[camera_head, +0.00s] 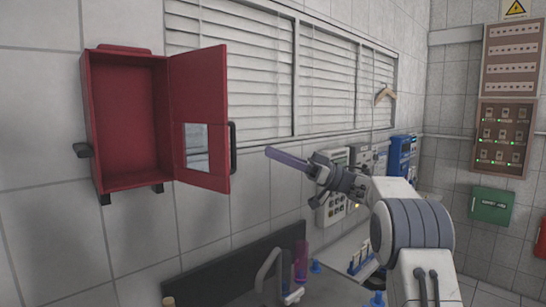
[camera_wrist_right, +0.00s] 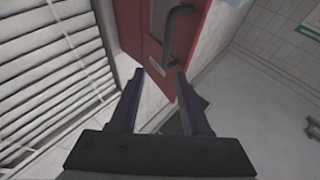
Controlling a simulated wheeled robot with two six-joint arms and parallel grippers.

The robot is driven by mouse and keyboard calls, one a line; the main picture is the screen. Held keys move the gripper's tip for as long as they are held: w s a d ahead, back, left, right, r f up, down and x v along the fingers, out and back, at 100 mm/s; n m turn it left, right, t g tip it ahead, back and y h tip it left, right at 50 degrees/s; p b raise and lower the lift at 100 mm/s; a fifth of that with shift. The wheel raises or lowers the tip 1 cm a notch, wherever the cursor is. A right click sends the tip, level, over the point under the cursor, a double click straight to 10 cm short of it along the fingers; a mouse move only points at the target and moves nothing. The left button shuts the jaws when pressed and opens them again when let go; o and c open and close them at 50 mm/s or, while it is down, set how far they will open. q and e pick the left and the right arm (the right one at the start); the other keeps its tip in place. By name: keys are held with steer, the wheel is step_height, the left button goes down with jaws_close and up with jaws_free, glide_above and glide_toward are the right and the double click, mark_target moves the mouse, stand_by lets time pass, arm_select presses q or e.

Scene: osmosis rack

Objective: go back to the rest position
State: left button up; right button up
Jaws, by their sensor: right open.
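My right gripper (camera_head: 287,158) is raised in front of the wall, to the right of the red cabinet's open door, with its fingers pointing left. In the right wrist view my right gripper (camera_wrist_right: 157,73) has its two dark fingers spread with nothing between them. The red wall cabinet (camera_head: 130,120) is empty inside. Its door (camera_head: 198,95) stands swung open to the right, with a small window and a black handle (camera_head: 233,147). In the wrist view the handle (camera_wrist_right: 178,35) lies beyond the fingertips, apart from them. My left gripper is not in view.
Below stands a bench with a grey curved fixture (camera_head: 268,270), a purple cylinder (camera_head: 301,262) and a small rack (camera_head: 360,258). Wall devices (camera_head: 402,155) are behind my right arm. Window blinds (camera_head: 265,75) cover the back wall. An electrical panel (camera_head: 505,135) and green box (camera_head: 491,205) are at right.

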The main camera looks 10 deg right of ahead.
steer(key=w+d+f+m+t+h, duration=0.1)
steer(key=w+f+m+t+h, duration=0.2)
steer(key=w+m+t+h, duration=0.35)
steer(key=w+d+f+m+t+h, duration=0.2)
steer(key=w+f+m+t+h, duration=0.15)
steer(key=m+t+h, duration=0.5)
steer(key=s+d+f+m+g+h, duration=0.1)
steer(key=s+f+g+h, duration=0.4)
steer(key=f, duration=0.6)
steer(key=s+d+f+m+g+h, duration=0.1)
steer(key=s+f+g+h, duration=0.15)
steer(key=s+f, duration=0.6)
steer(key=s+a+f+n+g, duration=0.1)
steer(key=s+f+g, duration=0.3)
steer(key=s+f, duration=0.5)
steer(key=s+a+f+g, duration=0.2)
steer(key=s+f+g, duration=0.35)
steer(key=s, duration=0.75)
steer(key=s+a+n+g+y+b, duration=0.1)
steer(key=s+a+n+b, duration=0.4)
steer(key=s+a, duration=0.8)
steer(key=shift+s+a+r+n+g+b, duration=0.25)
steer(key=shift+n+g, duration=0.25)
steer(key=shift+n, duration=0.6)
